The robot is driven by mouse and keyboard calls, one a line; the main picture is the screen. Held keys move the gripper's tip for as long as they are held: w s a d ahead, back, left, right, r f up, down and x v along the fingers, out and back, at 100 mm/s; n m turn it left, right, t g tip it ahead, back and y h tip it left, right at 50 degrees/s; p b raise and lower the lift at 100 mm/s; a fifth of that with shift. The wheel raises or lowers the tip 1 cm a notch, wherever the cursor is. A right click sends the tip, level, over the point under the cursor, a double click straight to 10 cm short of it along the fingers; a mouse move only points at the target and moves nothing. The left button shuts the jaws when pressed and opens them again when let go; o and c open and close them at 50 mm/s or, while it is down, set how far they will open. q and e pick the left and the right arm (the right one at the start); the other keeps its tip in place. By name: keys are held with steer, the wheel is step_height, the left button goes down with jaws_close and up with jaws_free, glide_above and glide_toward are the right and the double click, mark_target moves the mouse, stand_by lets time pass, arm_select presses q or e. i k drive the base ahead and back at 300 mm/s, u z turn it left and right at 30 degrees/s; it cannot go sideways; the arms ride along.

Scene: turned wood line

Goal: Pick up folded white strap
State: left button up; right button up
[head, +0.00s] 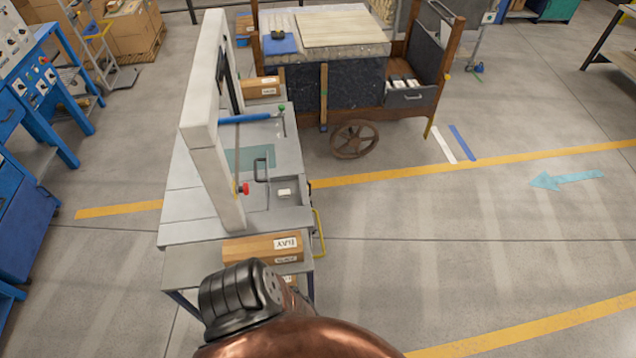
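A long flat white strip (444,145) lies on the floor to the right of the wooden cart, beside a parallel blue strip (463,143). It looks like a strap, but I cannot tell whether it is folded. A small white block-like thing (285,193) lies on the grey workbench (188,203); it is too small to identify. Several small white items (398,83) sit in the cart's open drawer. Neither of my grippers is in view; only a copper and black part of my arm shows at the bottom.
The wooden cart (340,80) with spoked wheels stands behind the bench. A tall pale frame (212,130) rises from the bench. A labelled brown box (262,248) sits at its near end. Blue machines (35,95) stand at left.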

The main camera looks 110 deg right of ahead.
mark_target(285, 193)
steer(key=k, duration=1.75)
steer(key=z, duration=1.2)
